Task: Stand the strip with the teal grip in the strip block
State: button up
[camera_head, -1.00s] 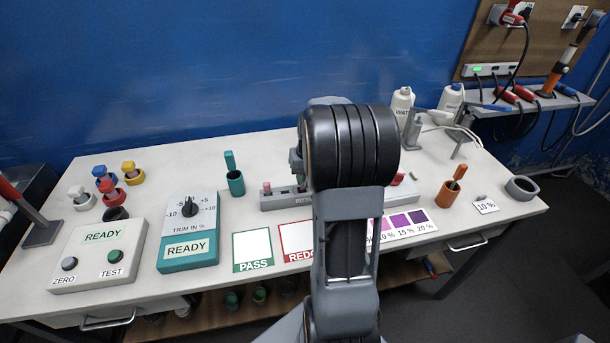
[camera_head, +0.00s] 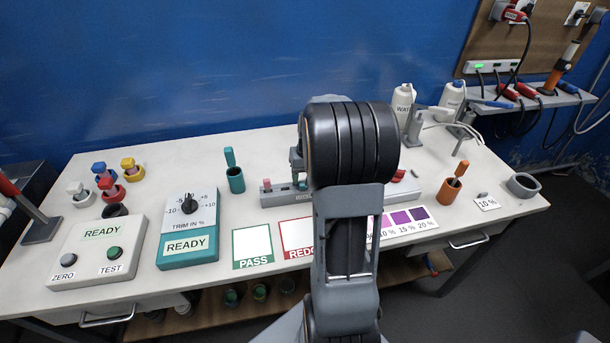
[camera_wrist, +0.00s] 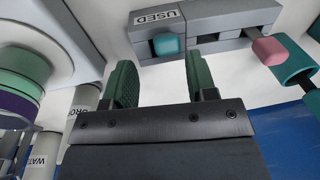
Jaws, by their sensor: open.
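The grey strip block (camera_head: 275,200) lies mid-table in the head view, partly behind my arm; its "USED" label end shows in the wrist view (camera_wrist: 205,42). A teal grip (camera_wrist: 167,45) sits in a slot beside that label; the strip below it is hidden. A pink grip (camera_wrist: 268,50) is at the block's other end, also in the head view (camera_head: 267,185). My gripper (camera_wrist: 165,82) is open, its green fingers on either side of the teal grip in the picture, with a gap below the grip.
A teal cup (camera_head: 236,182) with a teal-handled tool stands left of the block. The PASS card (camera_head: 253,247) and REDO card (camera_head: 297,238) lie in front. An orange cup (camera_head: 448,191) and bottles (camera_head: 402,100) stand right. White table is clear between the cup and dial box.

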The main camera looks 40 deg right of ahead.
notch_tip(320, 180, up, 14)
jog(key=s+d, duration=0.1)
jog(key=shift+s+f, duration=0.15)
jog(key=shift+s, duration=0.05)
dwell(0.8)
jog(key=s+a+f+n, duration=0.1)
jog(key=s+a+f, duration=0.1)
jog(key=a, duration=0.5)
jog(key=s+a+f+n+t, duration=0.1)
jog(key=s+a+f+n, duration=0.1)
jog(key=s+a, duration=0.2)
jog(key=s+a+f+n+t, duration=0.1)
jog(key=s+a, duration=0.3)
jog(key=a, duration=0.6)
jog(key=shift+a+f+n+h, duration=0.25)
jog(key=shift+f+n+h, duration=0.15)
jog(key=shift+a+r+t, duration=0.1)
jog(key=shift+a+t, duration=0.2)
jog(key=shift+a, duration=0.1)
jog(key=shift+c, duration=0.2)
